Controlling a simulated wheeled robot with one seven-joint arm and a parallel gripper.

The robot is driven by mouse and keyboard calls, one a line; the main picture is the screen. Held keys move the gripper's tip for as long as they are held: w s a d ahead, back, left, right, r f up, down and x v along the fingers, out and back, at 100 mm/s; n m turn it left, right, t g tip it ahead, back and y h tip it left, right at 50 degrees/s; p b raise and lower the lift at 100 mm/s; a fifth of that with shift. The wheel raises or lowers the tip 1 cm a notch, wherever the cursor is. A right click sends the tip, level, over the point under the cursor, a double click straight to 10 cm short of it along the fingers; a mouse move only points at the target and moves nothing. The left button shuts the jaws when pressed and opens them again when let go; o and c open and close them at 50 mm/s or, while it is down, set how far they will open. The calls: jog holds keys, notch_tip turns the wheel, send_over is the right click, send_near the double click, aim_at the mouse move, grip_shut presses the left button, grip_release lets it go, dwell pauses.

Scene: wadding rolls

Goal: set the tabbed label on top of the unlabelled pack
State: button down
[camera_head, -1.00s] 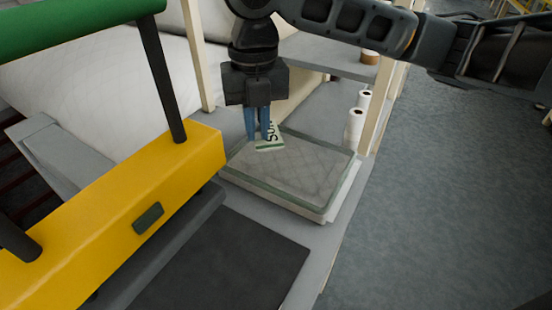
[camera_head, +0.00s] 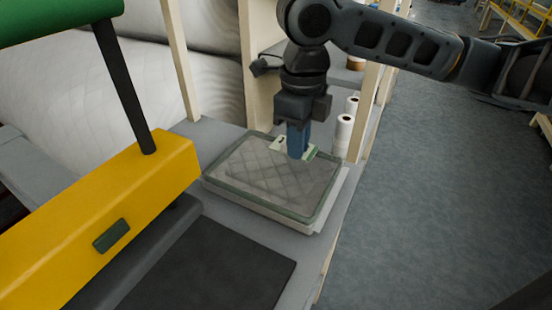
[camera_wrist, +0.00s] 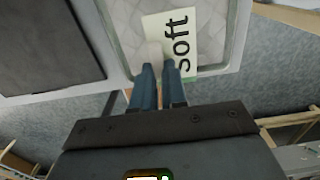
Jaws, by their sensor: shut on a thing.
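The unlabelled pack (camera_head: 255,178) is a flat, quilted grey slab with a green-grey rim, lying on the bench. My gripper (camera_head: 298,156) points down over the pack's far part, its blue fingers close together. It is shut on the pale tab (camera_wrist: 150,56) of the label. The label (camera_wrist: 178,35) is cream with a green edge and the word "Soft", and lies flat over the pack's quilted top in the wrist view. In the head view the fingers hide part of the label (camera_head: 280,142). I cannot tell whether it touches the pack.
A yellow machine (camera_head: 100,220) with a green roller stands at the left. A dark mat (camera_head: 215,270) lies in front of the pack. Wooden posts (camera_head: 255,70) and small white rolls (camera_head: 344,135) stand behind. Large white wadding rolls (camera_head: 80,70) fill the back left. Open floor is at right.

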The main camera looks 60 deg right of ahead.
aim_at(277, 146)
jog(key=w+f, duration=0.2)
jog(key=w, duration=0.2)
jog(key=shift+w+d+f, duration=0.15)
jog(key=shift+w+f, duration=0.15)
jog(key=shift+f, duration=0.1)
jog(key=shift+w+f+p, duration=0.1)
jog(key=shift+f+p, duration=0.2)
jog(key=shift+f, duration=1.75)
jog(key=shift+f, duration=0.15)
jog(key=c, duration=1.2)
grip_release()
jog(key=shift+o, duration=0.2)
notch_tip(277, 146, up, 12)
jog(key=shift+r, duration=0.2)
